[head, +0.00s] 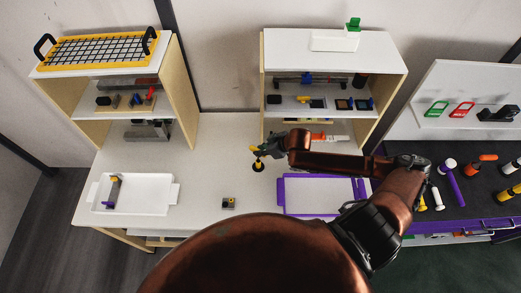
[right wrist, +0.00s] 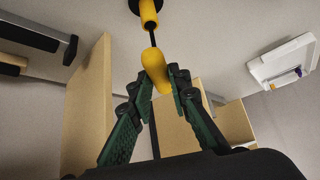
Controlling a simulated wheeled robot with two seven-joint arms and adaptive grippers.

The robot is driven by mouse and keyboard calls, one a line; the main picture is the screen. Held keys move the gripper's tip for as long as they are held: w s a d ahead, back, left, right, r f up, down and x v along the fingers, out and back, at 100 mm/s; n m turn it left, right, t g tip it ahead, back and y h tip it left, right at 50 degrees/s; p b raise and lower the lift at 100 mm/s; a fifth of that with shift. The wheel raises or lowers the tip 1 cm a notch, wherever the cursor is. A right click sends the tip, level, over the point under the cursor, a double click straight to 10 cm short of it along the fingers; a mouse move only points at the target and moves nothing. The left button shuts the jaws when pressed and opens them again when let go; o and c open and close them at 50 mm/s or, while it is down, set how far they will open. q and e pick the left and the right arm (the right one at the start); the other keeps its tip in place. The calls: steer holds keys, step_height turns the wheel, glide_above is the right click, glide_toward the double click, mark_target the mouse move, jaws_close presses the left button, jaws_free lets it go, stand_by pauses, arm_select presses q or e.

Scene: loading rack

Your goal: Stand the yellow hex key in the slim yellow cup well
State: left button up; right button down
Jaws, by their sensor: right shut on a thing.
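My right gripper (head: 265,145) is shut on the yellow handle of the hex key; in the right wrist view the handle (right wrist: 155,72) sits between the fingertips (right wrist: 163,88). A thin black shaft runs from the handle toward the slim yellow cup (right wrist: 149,12), which has a black round base. In the head view the cup (head: 258,167) stands on the white table, just below the key's yellow handle (head: 254,149). The shaft's end meets the cup in the picture; I cannot tell whether it is inside or only above. My left gripper is not in view.
A small grey-and-yellow block (head: 229,203) lies left of a purple-edged tray (head: 282,207). A white bin (head: 150,208) stands further left. Two shelf units (head: 182,85) (head: 385,70) rise behind. Several tools lie on the dark bench (head: 450,215) at right. Bare table surrounds the cup's left side.

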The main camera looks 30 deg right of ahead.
steer(key=shift+f, duration=0.25)
stand_by(0.7)
steer(key=c, duration=1.7)
jaws_free()
steer(key=shift+c, duration=0.2)
steer(key=v, duration=1.2)
steer(key=shift+a, duration=0.1)
